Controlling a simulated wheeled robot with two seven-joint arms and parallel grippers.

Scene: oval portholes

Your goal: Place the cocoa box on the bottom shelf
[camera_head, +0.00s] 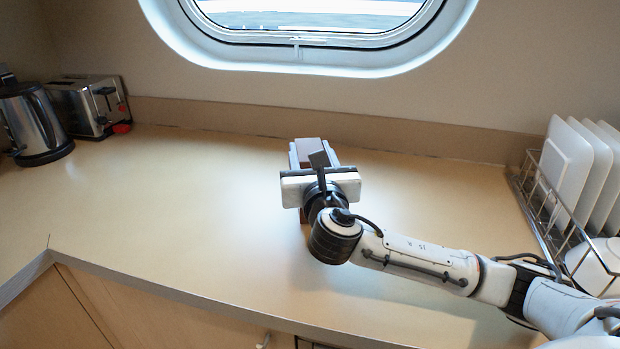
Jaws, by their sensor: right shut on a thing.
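My right arm comes in from the right, and my right gripper (316,160) is over the middle of the counter. It is shut on a brown box (311,147), likely the cocoa box. Most of the box is hidden behind the gripper and wrist, and I cannot read a label. I cannot tell whether the box touches the counter or is just above it. No shelf shows in this view. My left gripper is not in view.
The counter (190,215) is clear on both sides of the gripper. A kettle (34,125) and a toaster (90,106) stand at the far left. A wire rack with white plates (565,165) stands at the right. A wall with an oval window is behind.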

